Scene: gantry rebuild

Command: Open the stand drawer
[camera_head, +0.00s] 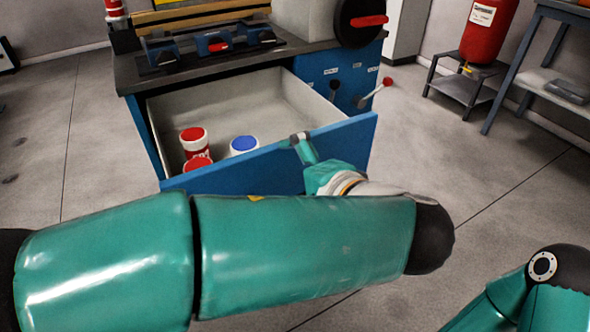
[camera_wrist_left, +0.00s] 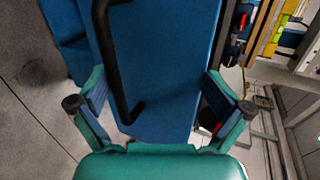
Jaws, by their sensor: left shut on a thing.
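The stand drawer (camera_head: 235,177) has a blue front and pale inside walls, and it is pulled well out of the blue stand (camera_head: 318,72). My left gripper (camera_head: 303,152) is at the drawer front, with one finger showing at its top edge; the other is hidden in the head view. My right gripper is out of view.
Red and white tubs (camera_head: 194,140) and a blue-lidded tub (camera_head: 243,145) are in the drawer. A lever with a red knob (camera_head: 375,93) sticks out of the stand's right side. A red tank (camera_head: 487,30) and a workbench (camera_head: 545,65) stand at the right. Open floor lies around the drawer.

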